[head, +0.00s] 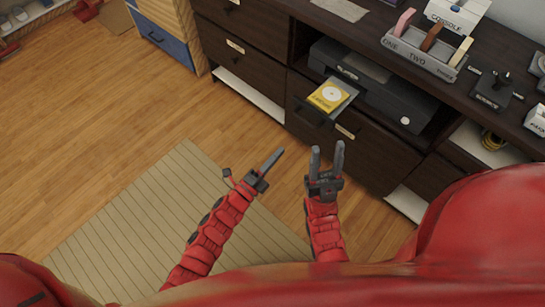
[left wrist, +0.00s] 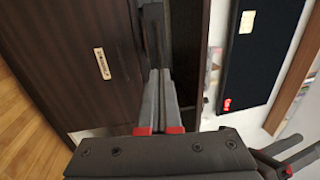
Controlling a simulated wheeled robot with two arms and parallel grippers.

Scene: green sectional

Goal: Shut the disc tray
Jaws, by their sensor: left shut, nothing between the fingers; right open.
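The dark disc player (head: 385,92) sits in an open bay of the dark cabinet. Its disc tray (head: 344,107) sticks out from the front toward me. A yellow square with a pale round disc (head: 329,95) lies on the tray. My left gripper (head: 279,153) is shut and empty, in front of the cabinet and below and left of the tray, apart from it. It also shows in the left wrist view (left wrist: 159,75), in front of dark wood. My right gripper (head: 327,147) is open and empty, below the tray in the picture and apart from it.
The cabinet top carries a rack with coloured upright pieces (head: 430,60), a white console box (head: 458,14) and a black joystick unit (head: 494,90). A beige mat (head: 150,215) and bare wood floor lie in front.

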